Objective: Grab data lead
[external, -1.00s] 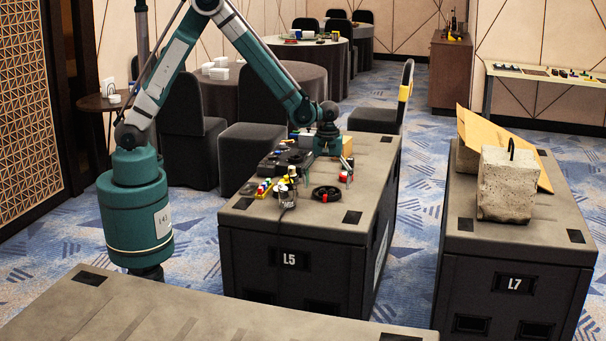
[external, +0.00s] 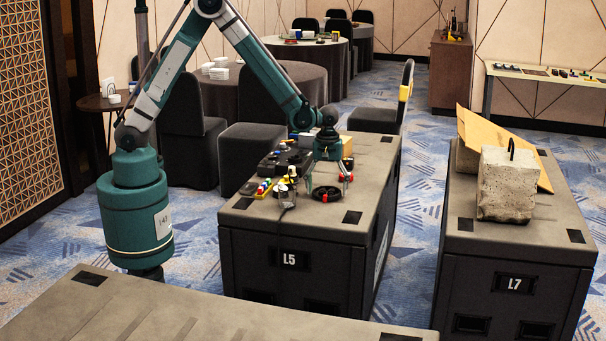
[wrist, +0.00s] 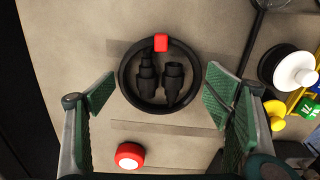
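The data lead (wrist: 160,109) shows in the wrist view as a black coiled ring with two dark connectors inside it and a red tab at its top. It lies flat on the top of the case marked L5. In the external view the black coil (external: 326,194) lies near the front right of that case. My gripper (wrist: 157,95) is open and empty, with its green-padded fingers on either side of the coil and apart from it. In the external view my gripper (external: 327,182) points down over the coil.
A red-and-white round item (wrist: 129,156) lies close to the coil. A black-and-white spool-like item (wrist: 289,69) and yellow and green pieces lie to the right. The L5 case (external: 300,232) also holds several dark items behind. Case L7 (external: 515,245) bears a concrete block (external: 507,187).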

